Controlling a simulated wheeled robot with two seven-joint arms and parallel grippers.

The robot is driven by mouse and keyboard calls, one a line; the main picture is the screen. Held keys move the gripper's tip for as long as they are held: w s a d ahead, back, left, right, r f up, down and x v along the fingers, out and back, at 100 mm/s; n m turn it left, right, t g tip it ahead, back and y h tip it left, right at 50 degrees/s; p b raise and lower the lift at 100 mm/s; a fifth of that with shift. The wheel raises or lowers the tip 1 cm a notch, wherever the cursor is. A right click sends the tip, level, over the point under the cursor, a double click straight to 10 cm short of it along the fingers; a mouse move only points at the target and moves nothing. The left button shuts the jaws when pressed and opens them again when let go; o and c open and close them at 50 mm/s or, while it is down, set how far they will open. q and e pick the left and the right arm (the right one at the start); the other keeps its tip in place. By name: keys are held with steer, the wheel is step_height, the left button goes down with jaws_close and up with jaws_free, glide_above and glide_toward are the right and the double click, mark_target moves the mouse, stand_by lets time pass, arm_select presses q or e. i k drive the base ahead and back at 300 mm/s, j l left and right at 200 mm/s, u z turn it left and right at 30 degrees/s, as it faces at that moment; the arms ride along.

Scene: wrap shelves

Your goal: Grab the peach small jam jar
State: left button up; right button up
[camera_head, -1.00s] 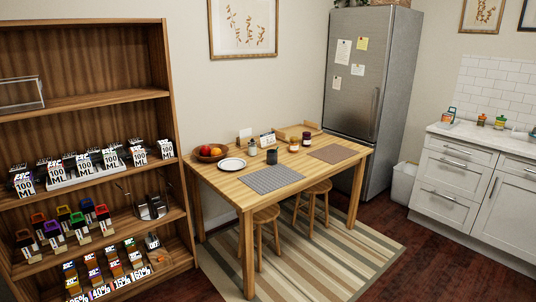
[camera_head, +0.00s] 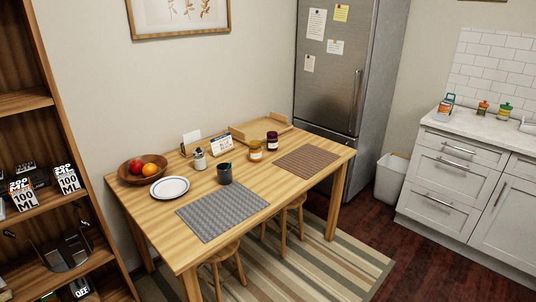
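Two small jam jars stand on the wooden table, near its back edge. The peach-orange jar (camera_head: 255,151) is on the left, with an orange-yellow body and a light label. A dark red-purple jar (camera_head: 272,141) stands just behind it to the right. Both are upright. Neither of my grippers shows in the head view, so I cannot see whether they are open or shut.
The table (camera_head: 262,197) also holds a fruit bowl (camera_head: 131,176), a white plate (camera_head: 170,188), a dark mug (camera_head: 224,174), two placemats and a wooden tray (camera_head: 238,131). Stools (camera_head: 222,260) stand at its front. A shelf (camera_head: 28,104) is at left, a fridge (camera_head: 335,75) behind.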

mark_target(256, 153)
steer(key=i+l+u, duration=0.55)
steer(key=i, duration=0.25)
steer(key=i+l+u, duration=0.2)
steer(key=l+u, duration=0.3)
steer(key=l, duration=1.5)
steer(key=k+l+u, duration=0.1)
steer(key=l+u, duration=0.4)
steer(key=l, duration=1.45)
